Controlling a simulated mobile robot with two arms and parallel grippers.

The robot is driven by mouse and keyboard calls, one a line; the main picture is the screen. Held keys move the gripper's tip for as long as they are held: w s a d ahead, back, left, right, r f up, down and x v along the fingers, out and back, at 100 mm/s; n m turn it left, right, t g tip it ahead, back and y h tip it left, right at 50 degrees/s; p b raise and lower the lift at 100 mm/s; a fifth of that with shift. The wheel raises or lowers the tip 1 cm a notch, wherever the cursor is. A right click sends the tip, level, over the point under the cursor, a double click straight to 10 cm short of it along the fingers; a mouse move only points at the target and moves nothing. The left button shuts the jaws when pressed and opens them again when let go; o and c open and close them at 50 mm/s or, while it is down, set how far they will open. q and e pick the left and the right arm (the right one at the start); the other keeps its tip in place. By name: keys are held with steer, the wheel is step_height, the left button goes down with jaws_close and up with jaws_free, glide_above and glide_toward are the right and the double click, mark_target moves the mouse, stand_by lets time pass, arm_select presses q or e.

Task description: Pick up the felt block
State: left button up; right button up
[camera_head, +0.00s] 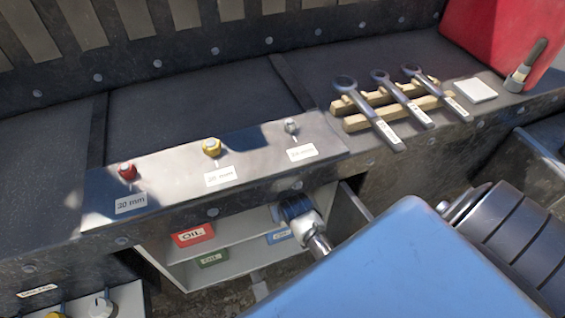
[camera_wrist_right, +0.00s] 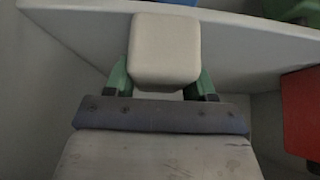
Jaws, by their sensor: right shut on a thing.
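The felt block (camera_wrist_right: 165,48), a pale cream block with rounded corners, is in the right wrist view at the upper middle. My right gripper (camera_wrist_right: 163,84) is shut on it, with a green finger at each side. The block is in front of a pale shelf or panel edge; I cannot tell whether it touches it. In the head view the block and the right gripper's fingers cannot be made out. My left gripper is not in view.
An open cabinet (camera_head: 212,246) under the bench has red, green and blue labels. Three spanners (camera_head: 392,104) rest on wooden strips beside a white square (camera_head: 475,90). A plate (camera_head: 170,180) carries three knobs. In the wrist view a red thing (camera_wrist_right: 302,110) stands close at right.

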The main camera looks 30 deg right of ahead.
stand_by(0.3)
steer(key=shift+r+b, duration=0.15)
steer(key=shift+b, duration=0.2)
steer(key=s+a, duration=0.1)
steer(key=s, duration=0.4)
steer(key=s+a+b, duration=0.1)
steer(key=s+a, duration=0.1)
steer(key=s, duration=0.4)
steer(key=s+a+b, duration=0.1)
steer(key=s, duration=0.5)
steer(key=shift+s+a+r, duration=0.15)
steer(key=shift+s, duration=0.1)
